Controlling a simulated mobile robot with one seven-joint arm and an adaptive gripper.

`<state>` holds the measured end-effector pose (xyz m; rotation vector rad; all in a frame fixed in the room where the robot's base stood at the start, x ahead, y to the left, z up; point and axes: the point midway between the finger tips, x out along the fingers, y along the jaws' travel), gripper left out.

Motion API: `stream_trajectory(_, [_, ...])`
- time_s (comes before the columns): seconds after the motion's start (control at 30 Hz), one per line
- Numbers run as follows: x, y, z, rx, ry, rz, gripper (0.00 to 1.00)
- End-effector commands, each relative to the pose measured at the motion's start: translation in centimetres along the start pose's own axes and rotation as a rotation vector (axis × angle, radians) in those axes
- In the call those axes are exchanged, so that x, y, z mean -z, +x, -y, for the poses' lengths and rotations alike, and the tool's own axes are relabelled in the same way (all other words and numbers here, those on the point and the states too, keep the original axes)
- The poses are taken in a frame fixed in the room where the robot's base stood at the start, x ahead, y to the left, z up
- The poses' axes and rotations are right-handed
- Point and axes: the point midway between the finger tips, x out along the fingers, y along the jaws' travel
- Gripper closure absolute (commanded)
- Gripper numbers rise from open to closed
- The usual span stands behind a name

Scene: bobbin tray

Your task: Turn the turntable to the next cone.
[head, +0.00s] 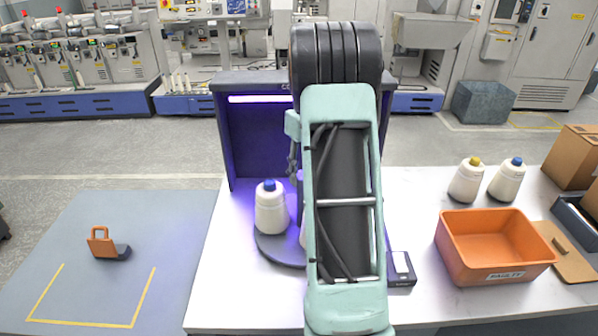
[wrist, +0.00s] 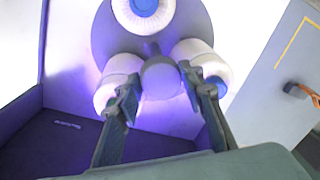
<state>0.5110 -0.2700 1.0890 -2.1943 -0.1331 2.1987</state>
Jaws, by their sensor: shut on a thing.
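The turntable (head: 268,248) is a grey disc on the white table, in front of a dark booth lit violet. A white cone with a blue tip (head: 270,210) stands on its left side; my arm hides much of the rest. In the wrist view the disc (wrist: 105,45) carries three white cones: one at the top (wrist: 165,22), one at left (wrist: 122,67) and one at right (wrist: 190,50). A round greyish-violet knob (wrist: 160,78) rises between them. My gripper (wrist: 160,88) is shut on this knob, with a finger on either side, close to the lower cones.
The booth (head: 232,140) encloses the back of the turntable. An orange bin (head: 490,268) and two more cones, yellow-tipped (head: 466,182) and blue-tipped (head: 507,182), stand at right. A small dark device (head: 401,268) lies beside my arm. An orange-handled object (head: 103,243) rests on the left grey surface.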

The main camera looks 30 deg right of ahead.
Motion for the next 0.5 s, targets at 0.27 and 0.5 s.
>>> stream_trajectory(0.27, [0.08,-0.17,-0.07,-0.002,-0.138,0.008,1.0])
stream_trajectory(0.5, [0.08,-0.2,-0.1,-0.003,-0.257,0.018,1.0])
